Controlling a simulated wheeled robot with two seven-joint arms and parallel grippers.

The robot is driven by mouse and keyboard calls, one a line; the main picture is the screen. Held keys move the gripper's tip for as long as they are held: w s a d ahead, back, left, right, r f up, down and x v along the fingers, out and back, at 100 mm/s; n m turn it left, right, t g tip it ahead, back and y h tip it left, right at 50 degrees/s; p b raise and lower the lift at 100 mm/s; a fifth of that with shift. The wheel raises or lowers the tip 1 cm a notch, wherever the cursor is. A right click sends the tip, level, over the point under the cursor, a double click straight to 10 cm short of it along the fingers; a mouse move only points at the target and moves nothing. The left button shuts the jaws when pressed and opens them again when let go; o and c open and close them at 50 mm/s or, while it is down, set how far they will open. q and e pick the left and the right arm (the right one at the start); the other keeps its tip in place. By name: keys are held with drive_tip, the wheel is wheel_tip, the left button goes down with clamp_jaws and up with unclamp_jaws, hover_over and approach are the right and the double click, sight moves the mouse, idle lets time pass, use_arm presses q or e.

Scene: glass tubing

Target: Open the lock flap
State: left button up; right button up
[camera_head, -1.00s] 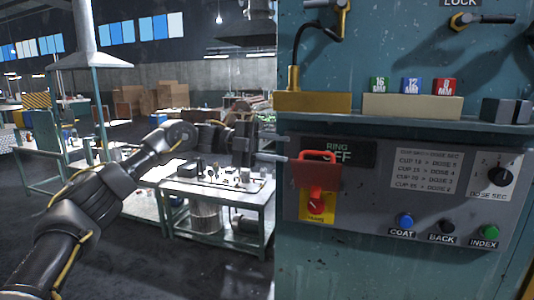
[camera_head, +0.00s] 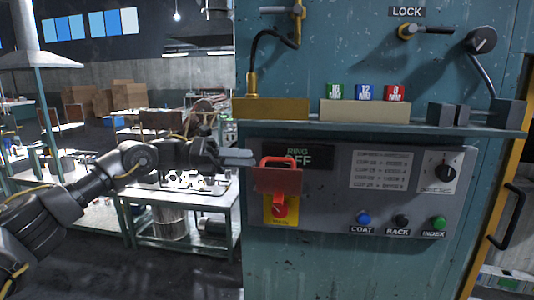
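A red flap (camera_head: 279,181) with a red loop handle sits on the grey control panel, over the lower part of the RING OFF display. Below it, a red knob (camera_head: 279,210) shows on a yellow plate. My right gripper is not in view.
The panel (camera_head: 330,220) also has blue, black and green buttons and a dose dial (camera_head: 443,172). A shelf (camera_head: 400,123) above holds a block with several coloured labels. Benches with small parts stand behind my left arm. A black door handle (camera_head: 508,215) is at the right.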

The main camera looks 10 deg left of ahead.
sight(268, 160)
use_arm(q)
drive_tip(key=d+p, duration=0.1)
drive_tip(key=d, duration=0.1)
drive_tip(key=d+p, duration=0.1)
drive_tip(key=d, duration=0.2)
drive_tip(key=shift+r, duration=0.2)
drive_tip(key=shift+d+f, duration=0.1)
drive_tip(key=shift+d, duration=0.3)
drive_tip(key=shift+d+f, duration=0.1)
drive_tip(key=shift+d, duration=0.1)
drive_tip(key=shift+c, duration=0.2)
clamp_jaws()
